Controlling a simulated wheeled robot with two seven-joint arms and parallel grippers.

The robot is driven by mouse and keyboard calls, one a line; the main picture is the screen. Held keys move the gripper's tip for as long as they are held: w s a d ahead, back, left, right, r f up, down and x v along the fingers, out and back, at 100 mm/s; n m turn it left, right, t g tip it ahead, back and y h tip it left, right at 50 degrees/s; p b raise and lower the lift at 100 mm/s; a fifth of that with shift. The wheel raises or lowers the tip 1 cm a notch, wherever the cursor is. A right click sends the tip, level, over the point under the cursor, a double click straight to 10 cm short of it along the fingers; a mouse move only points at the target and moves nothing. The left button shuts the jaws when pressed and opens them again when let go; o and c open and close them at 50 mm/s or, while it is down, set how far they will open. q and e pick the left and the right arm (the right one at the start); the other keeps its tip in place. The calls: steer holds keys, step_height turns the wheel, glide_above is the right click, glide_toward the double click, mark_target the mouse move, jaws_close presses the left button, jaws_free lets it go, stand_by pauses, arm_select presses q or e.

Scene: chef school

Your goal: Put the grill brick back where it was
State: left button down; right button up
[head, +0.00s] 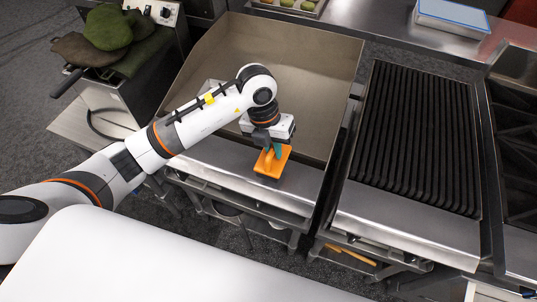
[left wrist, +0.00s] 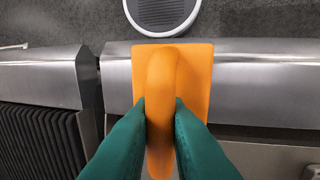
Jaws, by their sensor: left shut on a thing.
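The grill brick is an orange block with a loop handle. In the head view the grill brick (head: 272,163) is at the front steel ledge of the flat griddle (head: 215,70). My left gripper (head: 270,148) is above it, with its fingers down on the handle. In the left wrist view the green fingers of my left gripper (left wrist: 160,118) are shut on the handle of the grill brick (left wrist: 195,65), one on each side. I cannot tell whether the brick touches the ledge. The brick's underside is hidden. My right gripper is not in view.
A black ribbed grill (head: 415,140) stands to the right, past a narrow gap. A fryer with green and brown cloth-like items (head: 105,40) is at the left. A blue-topped scale (head: 453,14) and a tray (head: 290,5) are at the back. The griddle plate is mostly bare.

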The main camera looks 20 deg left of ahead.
arm_select(q)
step_height(320, 180, down, 4)
steer(key=shift+f+p, duration=0.2)
steer(key=shift+p, duration=0.35)
steer(key=shift+f, duration=0.1)
steer(key=shift+f, duration=0.2)
steer(key=c, duration=1.4)
jaws_free()
steer(key=shift+r, duration=0.1)
